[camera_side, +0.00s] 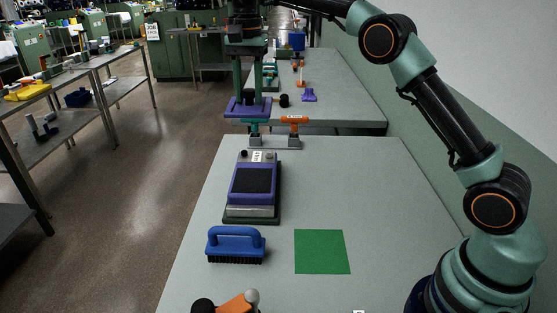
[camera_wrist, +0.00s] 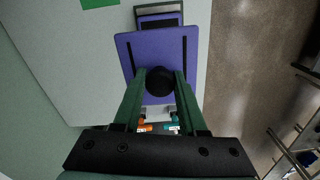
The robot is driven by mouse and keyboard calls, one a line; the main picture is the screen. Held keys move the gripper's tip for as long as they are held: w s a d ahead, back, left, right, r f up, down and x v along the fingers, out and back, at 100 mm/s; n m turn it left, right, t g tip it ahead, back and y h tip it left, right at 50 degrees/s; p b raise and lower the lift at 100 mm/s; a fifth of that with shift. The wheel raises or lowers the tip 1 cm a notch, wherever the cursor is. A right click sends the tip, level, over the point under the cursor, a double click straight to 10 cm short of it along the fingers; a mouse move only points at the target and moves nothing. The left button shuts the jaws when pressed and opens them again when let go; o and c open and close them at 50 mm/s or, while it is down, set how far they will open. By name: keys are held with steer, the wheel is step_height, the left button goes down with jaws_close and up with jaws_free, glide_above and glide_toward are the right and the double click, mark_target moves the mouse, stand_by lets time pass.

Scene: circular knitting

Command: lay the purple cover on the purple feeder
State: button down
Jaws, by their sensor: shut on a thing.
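The purple cover (camera_side: 238,108) is a flat plate held level in the air beyond the feeder in the side view. In the wrist view the cover (camera_wrist: 132,50) is a large purple square with two dark slots and a round black knob (camera_wrist: 160,81). My gripper (camera_side: 249,97) is above the cover, its green fingers shut on that knob. The purple feeder (camera_side: 234,190), with a dark top panel and a grey and green base, stands on the near table, apart from the cover. In the wrist view the cover hides most of the feeder (camera_wrist: 158,16).
A blue brush (camera_side: 236,240) lies in front of the feeder, beside a green square (camera_side: 321,251). Teal and orange handled pieces (camera_side: 293,120) stand at the table's far edge, under and beside the cover. A second table (camera_side: 340,95) behind holds small parts.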

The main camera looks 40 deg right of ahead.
steer(key=shift+w+f, duration=0.2)
steer(key=shift+w, duration=0.05)
steer(key=shift+f, duration=0.35)
step_height(320, 180, down, 19)
steer(key=shift+f, duration=0.1)
stand_by(0.3)
steer(key=shift+c, duration=2.3)
jaws_free()
